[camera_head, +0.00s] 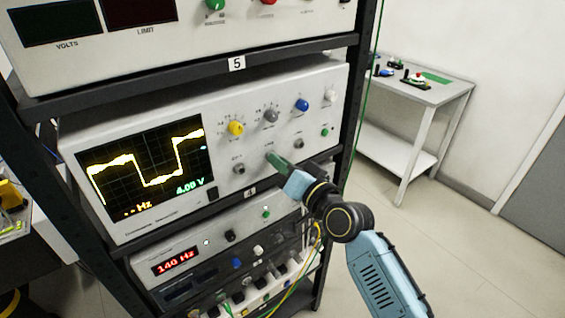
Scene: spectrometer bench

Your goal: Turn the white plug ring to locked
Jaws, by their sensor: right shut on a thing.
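My right gripper (274,160) reaches in from the lower right to the front panel of the oscilloscope (224,118). Its fingers are shut at the middle socket of the lower row, between two bare metal sockets, on what appears to be the white plug ring. The fingers hide the ring, so its turn position and any lock mark cannot be read. The left socket (239,169) and right socket (298,143) stand clear of the fingers. My left gripper is not in view.
Yellow (236,128), grey (271,115) and blue (302,105) knobs sit above the gripper. Below is a unit with a red 140 Hz display (175,261) and loose yellow-green cables (301,272). A dark rack post stands right of the panel. A side table (437,97) stands beyond.

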